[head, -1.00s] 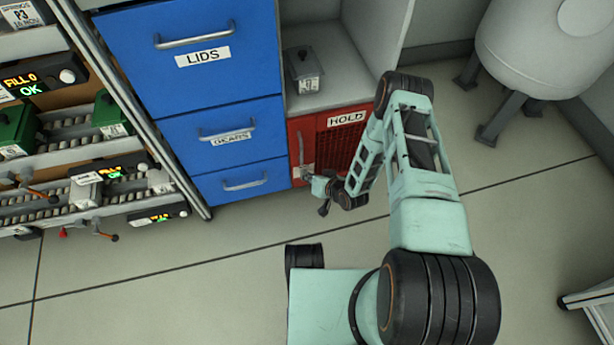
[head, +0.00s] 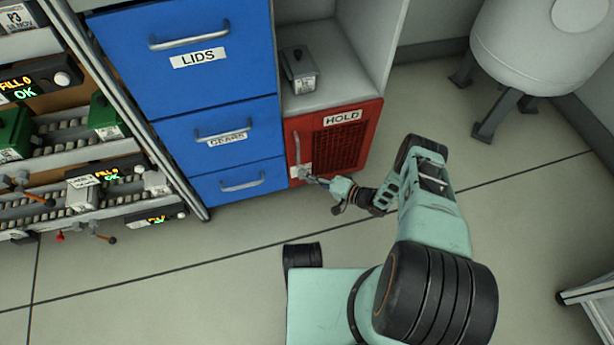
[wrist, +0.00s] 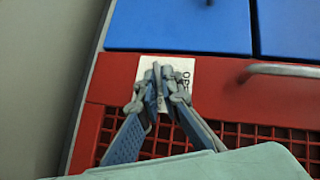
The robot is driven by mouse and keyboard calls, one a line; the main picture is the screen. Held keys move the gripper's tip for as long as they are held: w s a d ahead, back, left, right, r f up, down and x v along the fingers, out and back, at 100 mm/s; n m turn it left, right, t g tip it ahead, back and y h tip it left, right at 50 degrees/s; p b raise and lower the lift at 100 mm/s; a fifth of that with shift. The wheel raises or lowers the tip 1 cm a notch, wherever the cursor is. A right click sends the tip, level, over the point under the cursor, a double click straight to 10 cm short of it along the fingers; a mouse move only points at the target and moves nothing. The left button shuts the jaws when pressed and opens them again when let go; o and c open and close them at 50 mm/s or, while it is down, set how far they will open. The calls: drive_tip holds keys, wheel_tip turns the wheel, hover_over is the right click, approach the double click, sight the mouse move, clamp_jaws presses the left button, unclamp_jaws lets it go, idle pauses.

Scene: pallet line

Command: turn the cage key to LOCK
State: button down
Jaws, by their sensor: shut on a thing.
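The red cage (head: 318,165) labelled HOLD has a mesh front and stands low beside the blue drawers. A white plate (head: 297,173) with the key is at its lower left. My gripper (head: 307,177) is at that plate. In the wrist view, my gripper (wrist: 159,82) is shut on the small grey key (wrist: 156,72), in front of the white plate (wrist: 182,70) on the red door (wrist: 225,85). The fingers hide most of the key and part of the plate's print, so I cannot read which way the key points.
The cage's grey handle (head: 297,147) stands just above the plate; it also shows in the wrist view (wrist: 285,70). Blue drawers (head: 228,140) stand to the left. A grey lidded box (head: 300,72) sits on the shelf above. The floor in front is clear.

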drive_tip(key=shift+w+m+y, duration=0.2)
drive_tip(key=shift+m+y, duration=0.1)
drive_tip(key=shift+m, duration=0.1)
idle(0.3)
drive_tip(key=c, duration=2.1)
unclamp_jaws()
drive_tip(key=shift+s+d, duration=0.1)
drive_tip(key=shift+s, duration=0.05)
drive_tip(key=v, duration=1.1)
drive_tip(key=shift+s+d, duration=0.3)
drive_tip(key=shift+o, duration=0.3)
